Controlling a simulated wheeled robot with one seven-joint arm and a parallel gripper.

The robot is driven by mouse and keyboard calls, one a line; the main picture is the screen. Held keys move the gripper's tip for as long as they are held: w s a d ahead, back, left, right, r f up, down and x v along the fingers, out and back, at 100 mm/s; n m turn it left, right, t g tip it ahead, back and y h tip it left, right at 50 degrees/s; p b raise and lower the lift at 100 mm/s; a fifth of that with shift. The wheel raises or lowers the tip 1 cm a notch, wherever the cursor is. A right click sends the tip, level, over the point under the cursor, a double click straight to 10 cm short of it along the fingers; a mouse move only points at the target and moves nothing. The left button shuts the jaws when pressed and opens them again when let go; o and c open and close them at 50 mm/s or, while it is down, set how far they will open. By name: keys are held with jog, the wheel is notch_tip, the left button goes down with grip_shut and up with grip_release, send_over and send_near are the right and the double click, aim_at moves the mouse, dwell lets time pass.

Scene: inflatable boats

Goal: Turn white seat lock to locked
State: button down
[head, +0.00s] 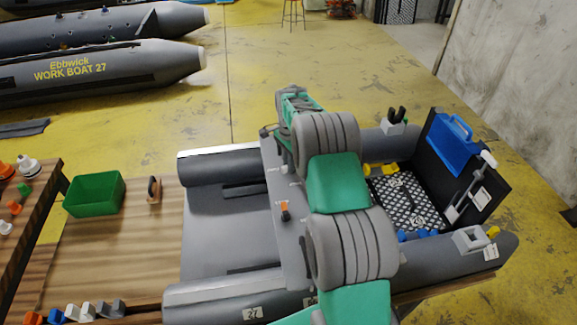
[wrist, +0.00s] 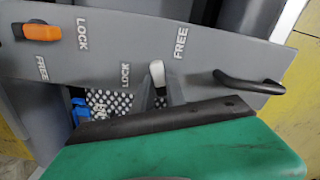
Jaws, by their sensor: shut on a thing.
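The white seat lock (wrist: 157,72) is a small white lever on the grey seat (wrist: 215,55). In the wrist view it stands between the word LOCK on its left and FREE on its right, pointing roughly up the picture, closer to LOCK. My gripper (wrist: 160,88) has its grey fingers on either side of the lever and is shut on it. The lever's lower part is hidden between the fingers. In the head view my arm hides the gripper and the white lock; the grey seat (head: 268,180) runs across the boat.
An orange lock (wrist: 42,32) is at the seat's other end, with its own LOCK and FREE labels. A black handle (wrist: 248,83) stands right of the white lock. A green bin (head: 95,194) and a wooden-handled tool (head: 154,189) lie on the table at left.

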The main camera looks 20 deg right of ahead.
jog(key=n, duration=0.1)
jog(key=n+b, duration=0.1)
jog(key=n, duration=0.1)
jog(key=shift+s+d+f+n, duration=0.1)
jog(key=shift+s+n, duration=0.05)
jog(key=shift+n, duration=0.15)
jog(key=n+b, duration=0.1)
jog(key=n, duration=0.2)
jog(key=shift+s+d+n, duration=0.1)
jog(key=shift+s+n, duration=0.05)
jog(key=shift+n, duration=0.15)
jog(key=n, duration=0.4)
jog(key=n+b, duration=0.1)
jog(key=n, duration=0.1)
jog(key=shift+s+d, duration=0.1)
jog(key=shift+d, duration=0.2)
jog(key=shift+n, duration=0.3)
jog(key=c, duration=1.4)
grip_release()
jog(key=shift+o, duration=0.2)
notch_tip(320, 180, up, 8)
jog(key=shift+b, duration=0.45)
